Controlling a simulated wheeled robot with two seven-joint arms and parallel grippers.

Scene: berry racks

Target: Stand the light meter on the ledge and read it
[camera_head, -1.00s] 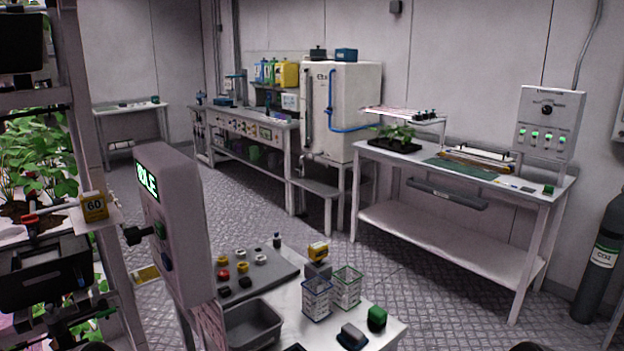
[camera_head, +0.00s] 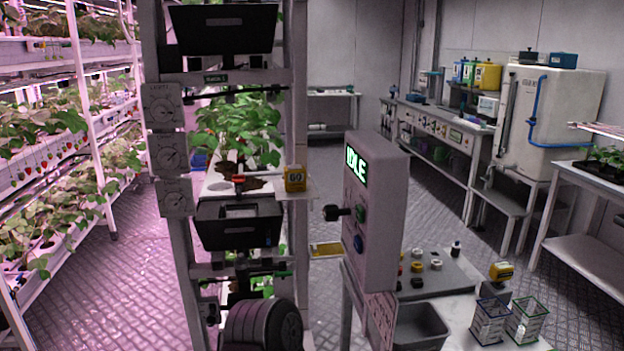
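A small yellow block marked 60 (camera_head: 295,178) stands upright on a small white ledge (camera_head: 303,194) at the right side of the plant rack. Another small yellow device (camera_head: 501,271) sits on a grey block on the white table at the lower right. I cannot tell for sure which of these is the light meter, and no reading is legible on the table one. Neither of my grippers shows in the head view.
A grey box with an IDLE display (camera_head: 374,210) stands right of the rack. The white table (camera_head: 468,330) holds a grey bin (camera_head: 420,330) and two wire baskets (camera_head: 507,323). A dark rounded part fills the bottom centre. Patterned floor (camera_head: 105,290) is clear at left.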

